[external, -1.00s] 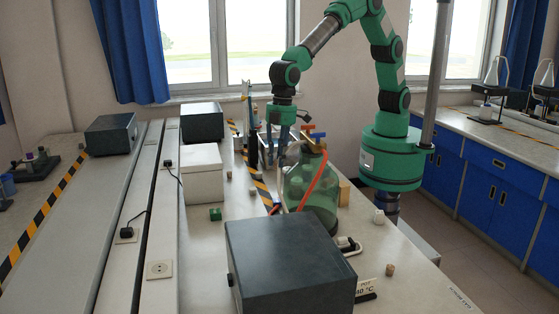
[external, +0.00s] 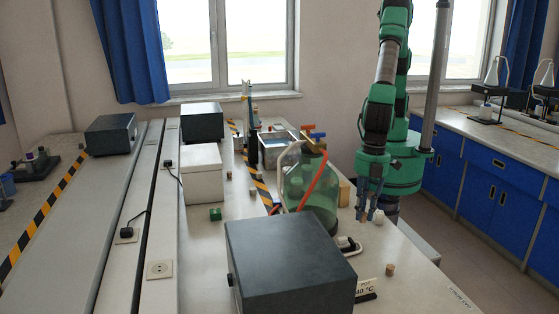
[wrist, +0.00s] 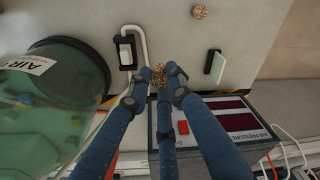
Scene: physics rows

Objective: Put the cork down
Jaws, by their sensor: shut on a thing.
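My gripper (external: 369,214) has blue fingers and is over the near right part of the bench, right of the green glass bottle (external: 312,190). In the wrist view my gripper (wrist: 160,80) is shut on a speckled brown cork (wrist: 158,72) at its fingertips. In the external view I cannot make out the held cork. A second cork (external: 390,269) stands on the bench near its right edge; it also shows at the top of the wrist view (wrist: 199,11). The gap between the held cork and the bench is hard to judge.
A dark instrument box (external: 290,268) stands at the front, with a small white sign (external: 366,287) beside it. A black and white fitting with a pale tube (external: 348,245) lies by the bottle. A small white piece (external: 378,216) is beside my fingers. Bare bench surrounds the second cork.

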